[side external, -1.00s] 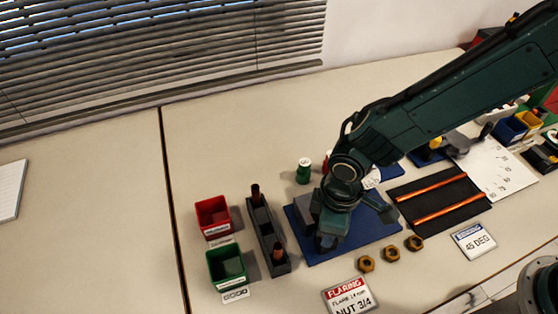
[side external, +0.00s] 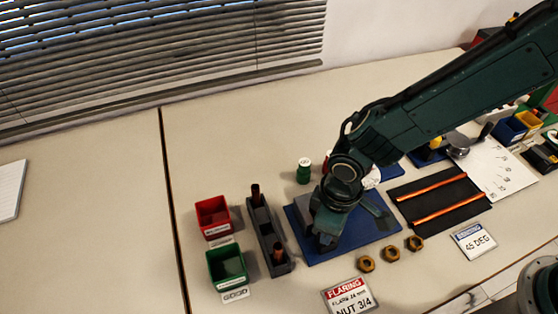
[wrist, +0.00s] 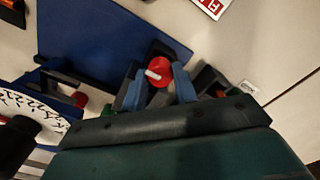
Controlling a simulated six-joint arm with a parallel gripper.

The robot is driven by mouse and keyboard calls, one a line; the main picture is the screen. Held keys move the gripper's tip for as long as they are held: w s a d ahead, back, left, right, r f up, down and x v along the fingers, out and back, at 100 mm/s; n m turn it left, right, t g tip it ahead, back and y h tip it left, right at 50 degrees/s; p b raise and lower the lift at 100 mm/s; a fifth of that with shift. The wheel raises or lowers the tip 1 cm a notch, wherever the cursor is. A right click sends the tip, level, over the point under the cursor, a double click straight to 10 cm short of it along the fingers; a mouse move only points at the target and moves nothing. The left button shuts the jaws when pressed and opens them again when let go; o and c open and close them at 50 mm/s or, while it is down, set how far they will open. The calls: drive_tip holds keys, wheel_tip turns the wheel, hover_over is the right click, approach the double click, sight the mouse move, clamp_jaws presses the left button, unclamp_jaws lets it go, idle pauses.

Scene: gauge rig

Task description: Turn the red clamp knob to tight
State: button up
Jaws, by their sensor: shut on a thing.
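The red clamp knob (wrist: 160,70) is round, with a white pointer bar across its face that points left in the wrist view. My gripper (wrist: 158,77) is shut on it, one blue-grey finger on each side. In the side external view my gripper (side external: 325,238) is low over the left part of the blue base plate (side external: 375,235), and it hides the knob there. The blue plate also fills much of the upper left of the wrist view (wrist: 85,35). I cannot read any tight marking by the knob.
A dark rack with copper tube pieces (side external: 265,232) stands just left of the plate, beside a red bin (side external: 213,218) and a green bin (side external: 226,264). Brass nuts (side external: 390,254) and a flaring sign (side external: 348,296) lie in front. A black mat (side external: 440,200) with copper tubes lies right.

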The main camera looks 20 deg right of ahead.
drive_tip(key=o, duration=0.7)
drive_tip(key=shift+r, duration=0.1)
wheel_tip(320, 180, up, 14)
drive_tip(key=shift+f, duration=0.2)
idle(0.4)
